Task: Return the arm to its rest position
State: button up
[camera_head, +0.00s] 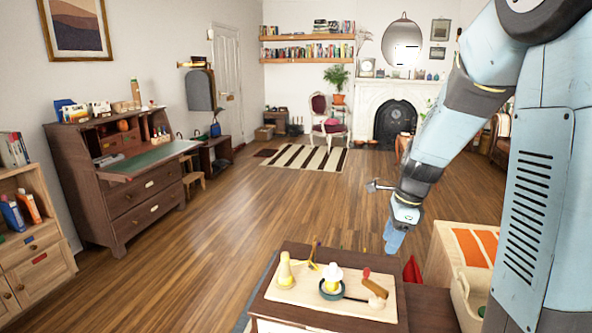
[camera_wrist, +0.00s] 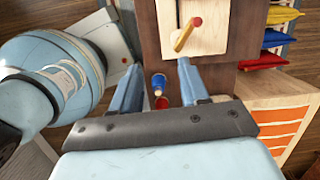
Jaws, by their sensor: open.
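My gripper (camera_head: 394,238) hangs from my blue arm in the head view, pointing down beyond the back right corner of a wooden table. In the wrist view the two blue fingers of my gripper (camera_wrist: 158,78) stand apart, and nothing is held between them. Below and between the fingers are a blue round item (camera_wrist: 158,83) and a red one (camera_wrist: 162,102), apart from the fingers. My arm is bent, with its upper part at the right of the head view.
The table (camera_head: 430,305) bears a board (camera_head: 293,293) with a yellow cone-shaped item (camera_head: 285,270), a dark pan (camera_head: 331,290) and a wooden piece with a red end (camera_head: 374,285). An orange-striped cabinet (camera_head: 470,245) stands close right. A desk (camera_head: 125,190) is left; the middle floor is clear.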

jog(key=s+r+n+t+h, duration=0.1)
jog(key=s+r+n+t, duration=0.1)
jog(key=s+r+n, duration=0.6)
jog(key=s+r+n+t+h, duration=0.1)
jog(key=s+r+n+t, duration=0.1)
jog(key=s+r+n, duration=0.5)
jog(key=s+n, duration=0.5)
jog(key=shift+a+r+t, duration=0.3)
jog(key=shift+r+t, duration=0.05)
jog(key=shift+t, duration=0.05)
jog(key=n+g, duration=0.6)
jog(key=n, duration=0.2)
send_over(380, 287)
notch_tip(380, 287, down, 23)
notch_tip(380, 287, down, 14)
jog(key=shift+a+r, duration=0.1)
jog(key=shift+r, duration=0.05)
grip_shut()
